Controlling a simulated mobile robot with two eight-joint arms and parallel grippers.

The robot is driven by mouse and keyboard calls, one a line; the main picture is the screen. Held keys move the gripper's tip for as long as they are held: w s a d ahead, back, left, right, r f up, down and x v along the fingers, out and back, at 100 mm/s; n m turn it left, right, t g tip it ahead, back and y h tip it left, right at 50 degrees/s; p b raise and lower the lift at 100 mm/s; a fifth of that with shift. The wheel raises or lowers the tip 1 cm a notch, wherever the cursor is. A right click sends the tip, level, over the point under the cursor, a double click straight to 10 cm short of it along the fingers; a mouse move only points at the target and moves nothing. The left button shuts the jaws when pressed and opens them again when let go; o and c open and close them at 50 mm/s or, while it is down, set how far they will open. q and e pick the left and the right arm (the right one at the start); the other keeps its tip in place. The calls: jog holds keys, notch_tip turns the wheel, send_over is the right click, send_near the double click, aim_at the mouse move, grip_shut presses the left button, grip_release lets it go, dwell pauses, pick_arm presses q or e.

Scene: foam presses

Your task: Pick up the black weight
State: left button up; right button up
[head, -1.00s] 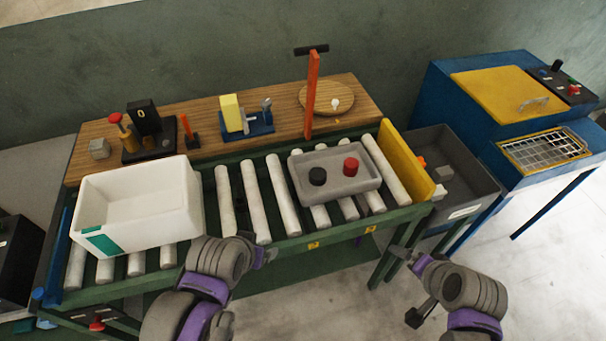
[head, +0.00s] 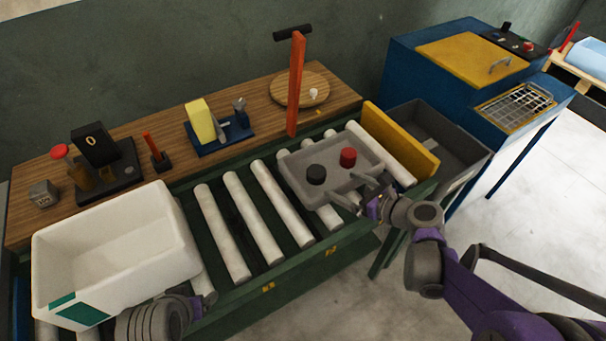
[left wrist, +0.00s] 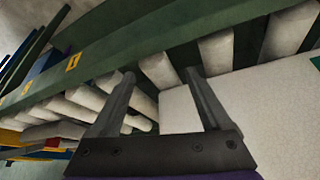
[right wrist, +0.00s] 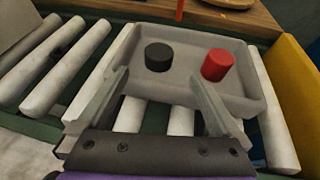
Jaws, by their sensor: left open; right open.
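The black weight (head: 316,174) is a short dark cylinder standing in a shallow grey tray (head: 335,192) on the roller conveyor. It also shows in the right wrist view (right wrist: 158,57). A red weight (head: 348,157) stands beside it to the right, apart from it. My right gripper (head: 357,190) is open and empty at the tray's near edge; in the right wrist view its fingers (right wrist: 157,90) point toward the tray, short of both weights. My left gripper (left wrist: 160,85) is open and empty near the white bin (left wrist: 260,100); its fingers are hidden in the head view.
A white bin (head: 180,225) stands on the left of the rollers. A yellow plate (head: 400,138) closes the conveyor's right end, with a grey bin (head: 455,150) beyond it. A wooden shelf behind holds an orange post (head: 296,85) and small fixtures. Bare rollers (head: 255,215) lie between bin and tray.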

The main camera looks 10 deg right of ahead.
aim_at(321, 174)
jog(key=x, duration=0.4)
jog(key=shift+w+f, duration=0.2)
jog(key=shift+w, duration=0.1)
jog(key=shift+x, duration=2.8)
jog(key=shift+s+a, duration=0.15)
grip_shut()
jog(key=shift+r, duration=0.1)
